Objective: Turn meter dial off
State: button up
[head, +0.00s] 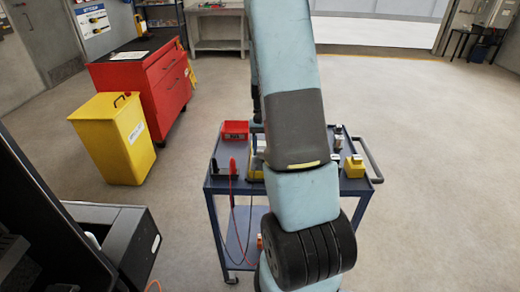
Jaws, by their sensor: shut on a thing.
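A yellow-edged object (254,174) sits on the cart top, mostly hidden behind my arm. It may be the meter, but I cannot tell. Its face and any dial are not visible. A red probe-like piece (233,167) stands just left of it, with a red lead hanging over the cart's front edge. My arm rises through the middle of the head view and covers the centre of the cart. My gripper cannot be made out; it is hidden behind the arm.
The blue cart (211,184) carries a red bin (235,130) and a yellow block-like item (354,167). A yellow waste bin (112,140) and red drawer cabinet (145,78) stand left. A dark machine (126,238) is at lower left. The floor on the right is clear.

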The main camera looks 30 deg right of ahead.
jog(key=shift+w, duration=0.1)
jog(key=o, duration=1.1)
jog(key=shift+c, duration=0.2)
jog(key=shift+r, duration=0.1)
jog(key=v, duration=1.3)
jog(key=shift+r, duration=0.25)
